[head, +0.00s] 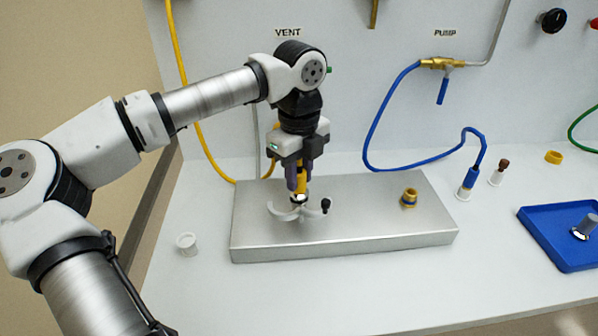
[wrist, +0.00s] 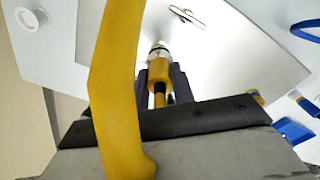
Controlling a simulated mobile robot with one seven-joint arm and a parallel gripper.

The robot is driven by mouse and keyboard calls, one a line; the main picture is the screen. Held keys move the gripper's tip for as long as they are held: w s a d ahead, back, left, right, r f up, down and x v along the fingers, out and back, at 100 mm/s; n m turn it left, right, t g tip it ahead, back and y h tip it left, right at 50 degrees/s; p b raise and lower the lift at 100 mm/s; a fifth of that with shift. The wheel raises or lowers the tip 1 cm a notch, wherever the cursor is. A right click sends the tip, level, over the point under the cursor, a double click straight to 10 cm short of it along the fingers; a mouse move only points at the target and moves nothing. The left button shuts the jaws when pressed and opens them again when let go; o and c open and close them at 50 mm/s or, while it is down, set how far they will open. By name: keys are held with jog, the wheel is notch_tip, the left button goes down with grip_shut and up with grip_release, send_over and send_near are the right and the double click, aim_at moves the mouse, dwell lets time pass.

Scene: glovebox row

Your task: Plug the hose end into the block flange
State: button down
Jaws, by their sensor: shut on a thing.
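My gripper (head: 299,190) points straight down and is shut on the yellow hose end (head: 300,182). The hose end also shows in the wrist view (wrist: 158,72), with a bright metal tip (wrist: 157,50) beyond the fingers. The tip is low over the left part of the metal block (head: 370,235). Pale curved clamp arms (head: 284,212) spread at the block flange just below it, with a black knob (head: 326,204) on the right. The flange itself is mostly hidden by the tip, and I cannot tell whether they touch. The yellow hose (wrist: 118,90) crosses the wrist view.
A white cup (head: 186,243) is left of the block. A blue hose (head: 374,125) ends in an upright blue connector (head: 470,180). A blue tray (head: 560,252) is at right. The front table area is clear.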

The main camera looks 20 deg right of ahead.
aim_at(299, 165)
jog(key=shift+f+b, duration=0.45)
jog(key=shift+f, duration=0.15)
jog(key=c, duration=1.1)
grip_release()
notch_tip(299, 165, up, 14)
jog(key=b, duration=0.1)
jog(key=shift+f, duration=0.1)
